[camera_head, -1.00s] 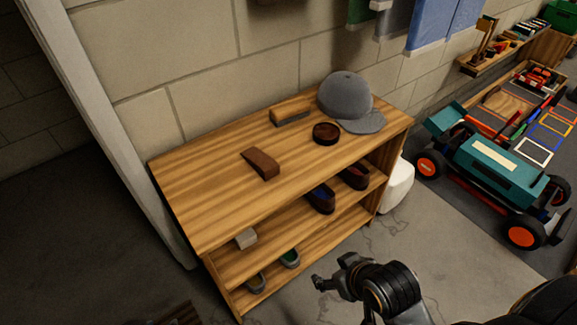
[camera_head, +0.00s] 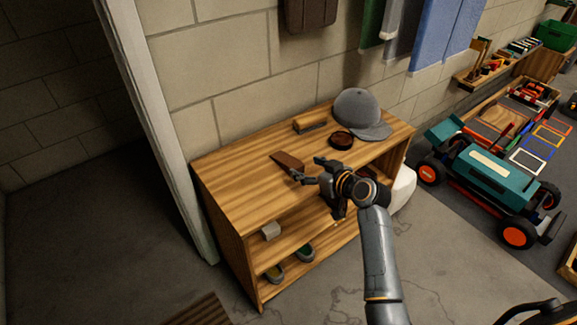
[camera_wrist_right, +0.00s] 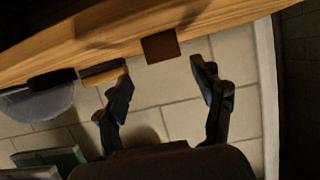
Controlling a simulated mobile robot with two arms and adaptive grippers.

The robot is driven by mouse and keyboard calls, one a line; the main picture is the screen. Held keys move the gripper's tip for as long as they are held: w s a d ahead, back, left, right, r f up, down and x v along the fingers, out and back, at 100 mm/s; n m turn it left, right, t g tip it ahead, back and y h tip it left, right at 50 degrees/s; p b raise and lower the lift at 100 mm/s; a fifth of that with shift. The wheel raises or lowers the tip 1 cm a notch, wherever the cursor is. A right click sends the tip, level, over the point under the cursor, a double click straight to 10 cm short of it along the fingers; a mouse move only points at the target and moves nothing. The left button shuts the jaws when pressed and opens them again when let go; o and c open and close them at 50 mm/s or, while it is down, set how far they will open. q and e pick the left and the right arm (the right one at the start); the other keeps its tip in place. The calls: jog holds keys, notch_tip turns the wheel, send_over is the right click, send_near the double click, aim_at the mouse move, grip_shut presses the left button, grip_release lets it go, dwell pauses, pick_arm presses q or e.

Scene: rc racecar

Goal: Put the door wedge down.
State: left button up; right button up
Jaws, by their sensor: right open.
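The brown door wedge (camera_head: 286,161) lies on the wooden top of the shelf unit (camera_head: 232,181), near the middle. In the head view my right gripper (camera_head: 309,168) is at the wedge's right end, over the shelf's front edge, and hides a little of that end. Its fingers are spread. In the right wrist view the wedge (camera_wrist_right: 160,47) shows between and beyond the open fingers of my right gripper (camera_wrist_right: 162,72), with no finger clearly touching it. My left gripper is not in view.
A brush (camera_head: 310,123), a dark round dish (camera_head: 341,140) and a grey cap (camera_head: 360,112) sit behind and right of the wedge. Shoes (camera_head: 304,253) and a small grey block (camera_head: 270,231) are on the lower shelves. The top's left part is clear.

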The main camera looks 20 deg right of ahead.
aim_at(291, 161)
jog(key=x, duration=0.3)
jog(key=shift+a, duration=0.1)
jog(key=x, duration=0.2)
jog(key=b+x, duration=0.1)
jog(key=x, duration=0.1)
jog(key=shift+a, duration=0.35)
jog(key=shift+w+a+f, duration=0.15)
jog(key=shift+w+f, duration=0.1)
jog(key=shift+w, duration=0.25)
jog(key=c, duration=1.4)
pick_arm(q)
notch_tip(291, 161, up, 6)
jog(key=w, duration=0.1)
pick_arm(e)
jog(key=shift+r, duration=0.15)
